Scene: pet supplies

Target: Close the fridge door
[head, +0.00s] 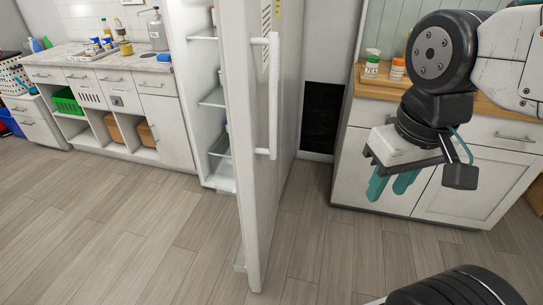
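The white fridge door (251,150) stands wide open and juts out toward me in the middle of the head view. Its long white vertical handle (273,95) is on the door's right-hand face. The fridge (196,30) is behind and to the left of the door, with glass shelves (213,97) showing inside. My gripper (391,192) is to the right of the door, apart from it and from the handle. Its two teal fingers point down with a gap between them and nothing held. The door hides part of the fridge interior.
A white cabinet (353,180) with a wooden top stands behind my gripper, with small jars (372,66) on it. A counter (110,65) with a green basket (66,102) below is at left. The wooden floor (130,235) left of the door is clear.

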